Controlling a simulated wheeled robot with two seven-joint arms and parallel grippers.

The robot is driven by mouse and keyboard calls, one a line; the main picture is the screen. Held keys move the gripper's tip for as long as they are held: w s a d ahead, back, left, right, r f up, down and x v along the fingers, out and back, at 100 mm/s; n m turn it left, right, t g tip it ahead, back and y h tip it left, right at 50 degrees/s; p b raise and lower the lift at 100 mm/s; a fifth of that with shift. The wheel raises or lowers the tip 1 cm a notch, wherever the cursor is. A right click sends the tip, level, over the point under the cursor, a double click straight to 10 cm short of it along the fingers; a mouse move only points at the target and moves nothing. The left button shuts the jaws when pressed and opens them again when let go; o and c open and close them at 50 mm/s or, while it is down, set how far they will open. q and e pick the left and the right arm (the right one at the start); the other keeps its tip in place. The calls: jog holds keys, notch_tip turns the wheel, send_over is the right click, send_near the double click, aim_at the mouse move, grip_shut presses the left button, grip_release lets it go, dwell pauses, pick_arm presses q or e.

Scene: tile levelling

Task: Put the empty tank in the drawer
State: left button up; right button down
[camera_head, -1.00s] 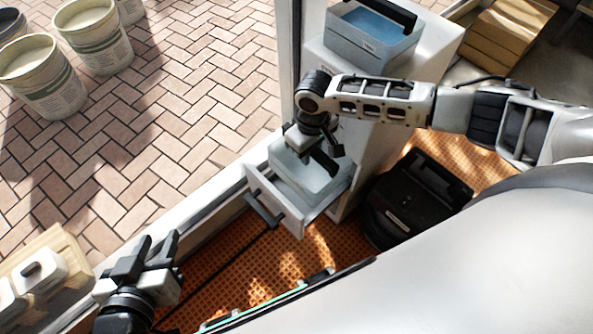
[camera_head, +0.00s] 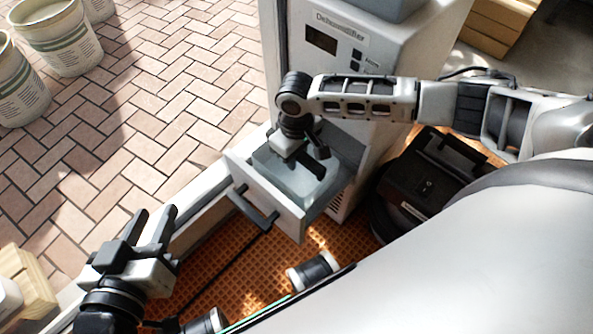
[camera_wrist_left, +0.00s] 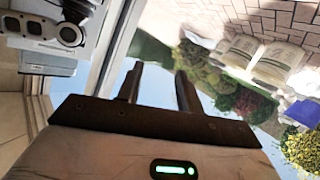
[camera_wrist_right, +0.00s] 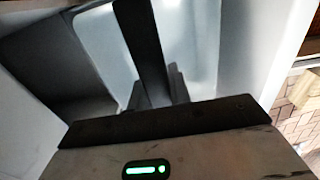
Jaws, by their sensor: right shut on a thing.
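The pale translucent tank (camera_head: 272,163) sits inside the open drawer (camera_head: 262,198) of the white dehumidifier, low between the drawer walls. My right gripper (camera_head: 305,158) is over the tank, shut on its dark handle. In the right wrist view the dark handle (camera_wrist_right: 142,40) runs between the fingers above the pale tank (camera_wrist_right: 105,50). My left gripper (camera_head: 152,226) is open and empty at the lower left, away from the drawer. How the tank meets the drawer floor is hidden.
The dehumidifier (camera_head: 335,45) stands behind the drawer, with a blue-grey container (camera_head: 385,8) on top. A black case (camera_head: 425,190) stands right of it on orange grating (camera_head: 225,265). White buckets (camera_head: 62,40) stand on the paving at upper left.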

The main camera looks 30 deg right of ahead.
aim_at(296, 176)
jog(key=shift+f, duration=0.25)
notch_tip(296, 176, down, 3)
jog(key=b, duration=0.4)
jog(key=shift+f, duration=0.1)
jog(key=shift+f+b, duration=0.3)
jog(key=shift+b, duration=0.25)
jog(key=shift+f, duration=0.1)
pick_arm(q)
jog(key=shift+w+d+r+n+t+h, duration=0.25)
jog(key=shift+d+r+n+t+h, duration=0.55)
jog(key=shift+r+n+h, duration=0.25)
pick_arm(e)
jog(key=c, duration=1.3)
grip_release()
jog(key=shift+f, duration=0.1)
pick_arm(q)
jog(key=shift+f, duration=0.1)
